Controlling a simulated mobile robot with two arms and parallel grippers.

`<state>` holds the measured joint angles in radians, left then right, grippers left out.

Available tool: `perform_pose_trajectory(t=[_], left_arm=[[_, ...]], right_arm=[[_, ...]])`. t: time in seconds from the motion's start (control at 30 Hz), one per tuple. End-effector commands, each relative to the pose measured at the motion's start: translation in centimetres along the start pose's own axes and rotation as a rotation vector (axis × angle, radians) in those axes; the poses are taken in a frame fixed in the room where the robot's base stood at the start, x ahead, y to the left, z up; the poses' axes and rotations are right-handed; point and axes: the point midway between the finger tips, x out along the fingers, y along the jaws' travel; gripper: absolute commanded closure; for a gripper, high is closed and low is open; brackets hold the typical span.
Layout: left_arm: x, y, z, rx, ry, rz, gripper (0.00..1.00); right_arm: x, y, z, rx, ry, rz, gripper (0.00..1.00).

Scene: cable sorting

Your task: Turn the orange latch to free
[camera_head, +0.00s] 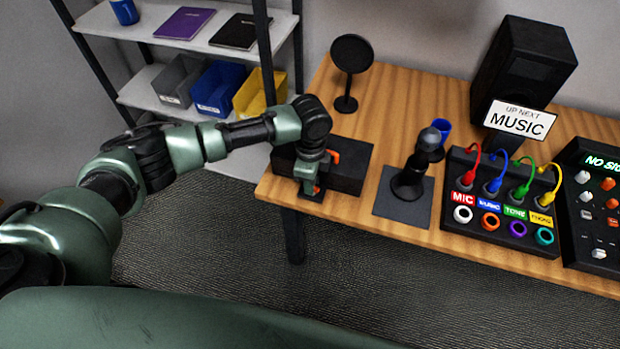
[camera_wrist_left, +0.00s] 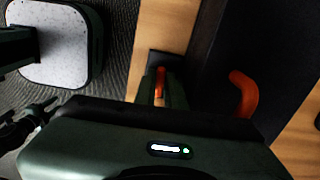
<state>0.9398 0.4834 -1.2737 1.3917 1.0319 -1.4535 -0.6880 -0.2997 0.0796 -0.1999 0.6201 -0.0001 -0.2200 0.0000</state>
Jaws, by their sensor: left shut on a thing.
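A long black case (camera_head: 347,168) lies along the left end of the wooden table. My left gripper (camera_head: 311,188) reaches down over its front left side and is shut on a small orange piece, which looks like the orange latch (camera_head: 319,192). In the left wrist view the orange latch (camera_wrist_left: 160,84) shows between the fingers of my left gripper (camera_wrist_left: 162,92). A curved orange handle (camera_wrist_left: 245,93) sits on the black case to its right, apart from the fingers. The gripper partly hides the latch, so its angle is hard to tell.
A round black stand (camera_head: 351,55) is behind the case. A joystick-like black stand (camera_head: 409,179) on a dark plate is to its right. Farther right are a cable panel (camera_head: 478,222) with coloured plugs, a mixer (camera_head: 583,245) and a speaker (camera_head: 520,70). A shelf (camera_head: 200,40) stands back left.

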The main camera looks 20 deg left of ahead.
Motion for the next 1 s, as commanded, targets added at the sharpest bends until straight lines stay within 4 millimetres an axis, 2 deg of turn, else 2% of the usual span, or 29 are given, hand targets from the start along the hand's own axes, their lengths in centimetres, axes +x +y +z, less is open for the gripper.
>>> perform_pose_trajectory(t=[0.27, 0.7, 0.73, 1.0], left_arm=[[-0.13, -0.08, -0.08, 0.069, 0.003, -0.001, 1.0], [-0.11, -0.11, -0.12, 0.078, 0.003, -0.002, 1.0], [-0.12, -0.11, -0.12, 0.078, 0.003, -0.002, 0.81], [-0.07, -0.07, -0.06, 0.076, 0.002, -0.001, 0.8]], right_arm=[[-0.5, 0.01, -0.03, 0.0, 0.0, 0.0, 0.64], [-0.5, 0.01, -0.01, 0.0, 0.0, 0.0, 0.64], [-0.5, 0.02, -0.01, 0.0, 0.0, 0.0, 0.64], [-0.5, 0.01, -0.01, 0.0, 0.0, 0.0, 0.64]])
